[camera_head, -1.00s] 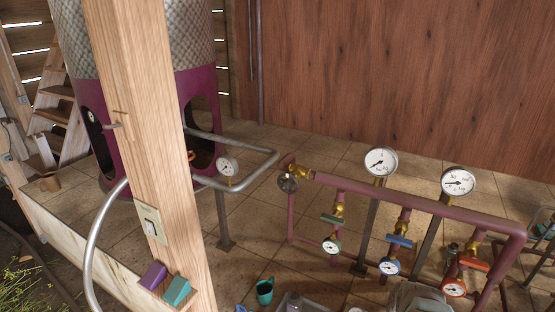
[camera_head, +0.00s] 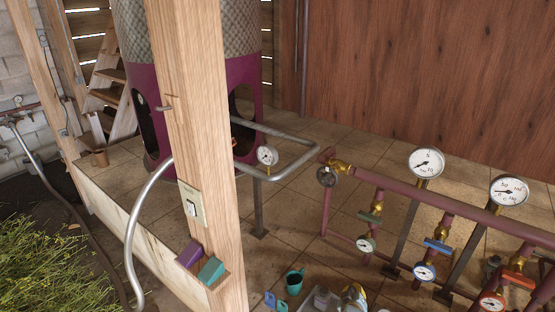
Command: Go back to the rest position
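My gripper is not in view in the current head view, so its state and what it may hold cannot be seen. The task names no object. The still (camera_head: 160,75), with a patterned upper part and a purple base, stands behind a wooden post (camera_head: 200,110). Maroon pipework (camera_head: 450,212) with gauges and coloured valve handles runs along the right side.
The wooden post stands close in front, with a switch plate (camera_head: 191,203) and purple (camera_head: 188,254) and teal (camera_head: 211,270) blocks. A teal mug (camera_head: 294,281) and small items are on the tiled floor at the bottom. Grass (camera_head: 50,260) is at lower left.

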